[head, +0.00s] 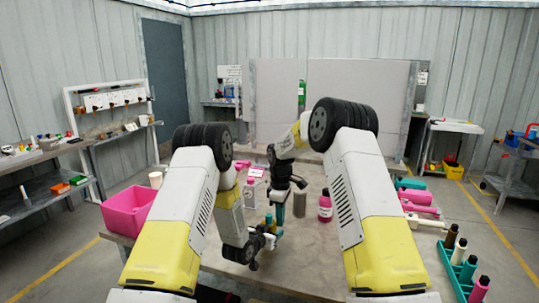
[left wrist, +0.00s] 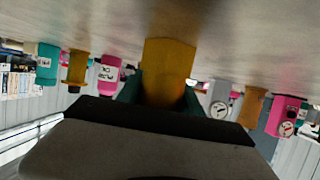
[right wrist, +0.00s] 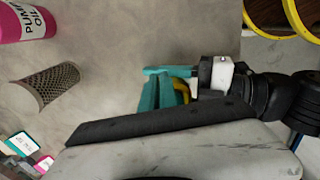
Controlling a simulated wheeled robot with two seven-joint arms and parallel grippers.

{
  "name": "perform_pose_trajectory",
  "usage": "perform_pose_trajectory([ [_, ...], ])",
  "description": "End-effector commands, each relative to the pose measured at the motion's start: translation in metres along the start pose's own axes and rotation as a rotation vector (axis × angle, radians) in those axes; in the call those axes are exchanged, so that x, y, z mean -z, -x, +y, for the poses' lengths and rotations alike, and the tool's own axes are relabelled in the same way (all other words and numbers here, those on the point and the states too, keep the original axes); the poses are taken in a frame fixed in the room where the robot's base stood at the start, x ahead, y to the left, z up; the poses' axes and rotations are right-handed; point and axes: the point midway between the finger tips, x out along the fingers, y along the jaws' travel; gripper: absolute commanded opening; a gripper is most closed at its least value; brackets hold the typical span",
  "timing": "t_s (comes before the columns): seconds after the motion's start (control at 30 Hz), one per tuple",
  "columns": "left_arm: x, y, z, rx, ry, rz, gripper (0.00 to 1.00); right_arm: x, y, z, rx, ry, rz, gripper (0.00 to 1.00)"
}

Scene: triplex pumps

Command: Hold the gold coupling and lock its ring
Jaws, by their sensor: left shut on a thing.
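The gold coupling (left wrist: 168,70) stands out between the teal fingers of my left gripper (left wrist: 162,95), which is shut on it. A small part of the yellow-gold coupling (right wrist: 182,92) also shows in the right wrist view, mostly hidden behind teal fingers. In the head view my left gripper (head: 268,234) is low over the table. My right gripper (head: 279,212) points down beside it, its teal fingers close to the coupling. In the right wrist view my right gripper (right wrist: 155,93) overlaps the coupling; contact and finger gap are unclear. The coupling's ring cannot be made out.
A pink bin (head: 126,212) is at the table's left. Pink and teal equipment (head: 418,197) and a teal rack (head: 462,278) of bottles are at the right.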

Motion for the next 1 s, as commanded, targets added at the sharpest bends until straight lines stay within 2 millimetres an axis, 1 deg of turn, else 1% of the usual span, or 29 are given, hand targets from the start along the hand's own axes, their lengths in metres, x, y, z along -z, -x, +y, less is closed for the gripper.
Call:
perform_pose_trajectory([
  [0.03, 0.001, -0.001, 0.007, -0.014, -0.003, 0.001, 0.00, 0.006, 0.002, 0.000, -0.004, 0.004, 0.011, 0.00],
  [0.4, 0.001, -0.001, 0.009, -0.016, -0.004, 0.002, 0.00, 0.008, 0.002, -0.001, -0.003, 0.005, 0.013, 0.00],
  [0.73, 0.002, -0.001, 0.009, -0.016, -0.004, 0.003, 0.00, 0.000, 0.003, 0.003, -0.003, 0.004, 0.013, 0.00],
  [0.87, 0.001, -0.001, 0.008, -0.014, -0.004, 0.001, 0.00, 0.000, 0.013, 0.004, -0.005, 0.004, 0.013, 0.00],
  [1.0, 0.001, -0.001, 0.006, -0.011, -0.003, 0.001, 0.00, -0.001, 0.030, 0.004, -0.005, 0.003, 0.011, 0.00],
])
